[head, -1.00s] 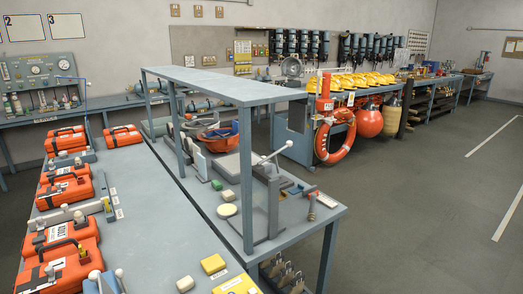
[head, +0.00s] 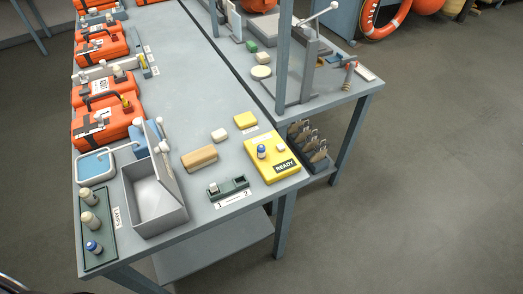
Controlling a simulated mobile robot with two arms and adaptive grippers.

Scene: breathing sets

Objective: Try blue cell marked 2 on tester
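A small blue cell with a pale top (head: 262,151) stands on a yellow board (head: 273,170) labelled READY. Another blue cell (head: 94,247) stands at the near end of a dark green tray (head: 99,262), beside two cream ones (head: 89,221). No number is readable on either blue cell. A small dark green holder (head: 240,183) lies at the bench front, with a white strip marked 1 and 2 before it. A pale block shows at the holder's left end. I cannot tell which item is the tester. Neither gripper is in view.
An open grey box (head: 158,208) with its lid raised stands right of the green tray. A tan block (head: 199,157) and orange cases (head: 100,122) lie behind. A post-framed bench (head: 345,85) adjoins at the back right. Floor is clear at right.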

